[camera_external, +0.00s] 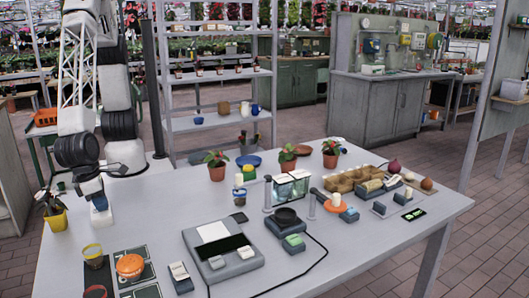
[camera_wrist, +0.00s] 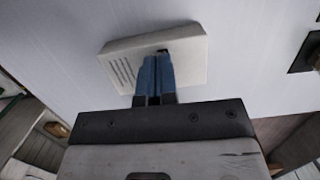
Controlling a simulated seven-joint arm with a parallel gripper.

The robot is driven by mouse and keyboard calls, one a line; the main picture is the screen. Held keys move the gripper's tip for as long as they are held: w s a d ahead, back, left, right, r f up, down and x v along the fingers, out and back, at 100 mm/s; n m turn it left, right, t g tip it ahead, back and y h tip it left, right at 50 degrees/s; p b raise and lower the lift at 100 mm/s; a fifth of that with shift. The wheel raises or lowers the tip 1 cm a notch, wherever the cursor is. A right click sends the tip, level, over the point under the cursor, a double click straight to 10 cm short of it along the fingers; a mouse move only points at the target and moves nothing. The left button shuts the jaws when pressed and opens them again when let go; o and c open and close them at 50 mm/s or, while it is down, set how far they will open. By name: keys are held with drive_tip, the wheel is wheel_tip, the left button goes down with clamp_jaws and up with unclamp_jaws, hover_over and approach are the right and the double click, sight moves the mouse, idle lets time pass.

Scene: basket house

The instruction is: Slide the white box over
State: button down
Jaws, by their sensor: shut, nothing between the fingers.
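The white box (camera_wrist: 186,45) is a flat, pale block with a row of dark slots on its left part. It lies on the grey table and fills the upper middle of the wrist view. My gripper (camera_wrist: 157,60) is shut, with its two blue fingers together and nothing between them. The fingertips overlap the near middle edge of the box, by a small dark spot; I cannot tell if they touch it.
A yellow pot with a plant (camera_external: 55,218) stands left of my gripper. An orange round item (camera_external: 130,265) and a yellow-rimmed cup (camera_external: 93,254) are at the front left. A grey device (camera_external: 222,252) and several potted plants are farther right. Bare table (camera_external: 165,205) lies right of my gripper.

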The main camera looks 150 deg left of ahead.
drive_tip(key=shift+s+f, duration=0.45)
drive_tip(key=shift+f, duration=0.15)
drive_tip(key=shift+r, duration=0.5)
drive_tip(key=shift+w+r, duration=0.2)
drive_tip(key=shift+r, duration=0.2)
drive_tip(key=shift+w+r, duration=0.1)
drive_tip(key=shift+r, duration=0.15)
wheel_tip(320, 180, up, 7)
drive_tip(key=d, duration=0.1)
drive_tip(key=shift+d, duration=0.2)
